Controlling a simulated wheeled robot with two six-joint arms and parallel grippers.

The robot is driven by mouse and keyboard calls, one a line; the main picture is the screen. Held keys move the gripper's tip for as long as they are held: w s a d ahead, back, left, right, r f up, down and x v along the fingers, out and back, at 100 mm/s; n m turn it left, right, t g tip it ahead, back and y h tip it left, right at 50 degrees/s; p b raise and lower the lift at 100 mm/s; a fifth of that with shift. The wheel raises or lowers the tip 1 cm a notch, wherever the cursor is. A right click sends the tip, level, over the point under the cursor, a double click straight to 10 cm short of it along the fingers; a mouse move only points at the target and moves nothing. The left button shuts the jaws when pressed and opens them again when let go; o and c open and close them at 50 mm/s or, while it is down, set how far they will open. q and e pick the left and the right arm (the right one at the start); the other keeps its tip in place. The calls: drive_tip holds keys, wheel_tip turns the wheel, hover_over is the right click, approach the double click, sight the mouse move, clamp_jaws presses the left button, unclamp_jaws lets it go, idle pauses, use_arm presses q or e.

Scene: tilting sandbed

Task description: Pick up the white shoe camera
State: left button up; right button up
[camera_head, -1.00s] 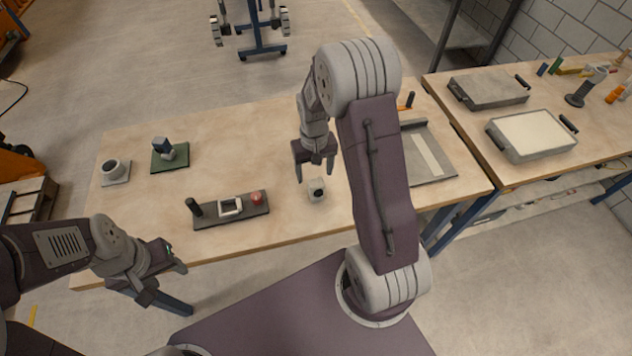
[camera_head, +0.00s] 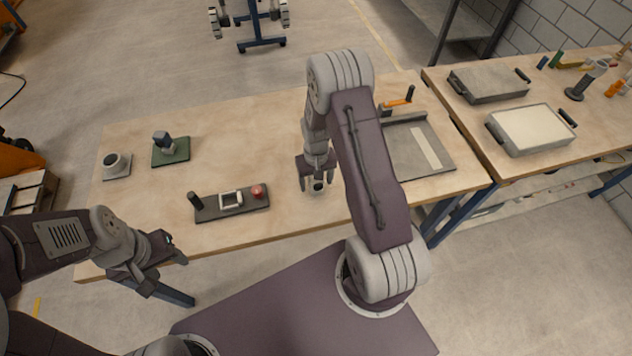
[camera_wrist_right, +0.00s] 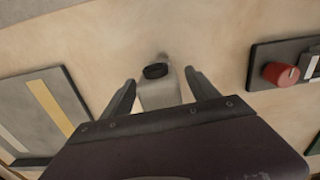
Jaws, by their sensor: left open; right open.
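The white shoe camera (camera_head: 318,187) is a small pale block with a dark round lens, standing on the wooden table in the head view. In the right wrist view the camera (camera_wrist_right: 160,90) sits between the two fingers. My right gripper (camera_head: 317,184) is open, pointing down, with its fingers on either side of the camera; I cannot tell whether they touch it. It also shows in the right wrist view (camera_wrist_right: 160,92). My left gripper (camera_head: 166,268) is open and empty, off the table's front edge at the left.
A dark panel (camera_head: 212,213) with a black knob, a white frame and a red knob (camera_head: 257,191) lies left of the camera. A grey board (camera_head: 405,150) with an orange handle lies to the right.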

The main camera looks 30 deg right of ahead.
clamp_jaws()
drive_tip(key=shift+r, duration=0.1)
wheel_tip(320, 180, up, 4)
drive_tip(key=shift+s+a+r+b, duration=0.15)
drive_tip(key=shift+b, duration=0.2)
drive_tip(key=s+a+r, duration=0.6)
drive_tip(key=s+a, duration=0.1)
drive_tip(key=s, duration=0.2)
drive_tip(key=shift+r+b, duration=0.3)
drive_tip(key=shift+b, duration=0.05)
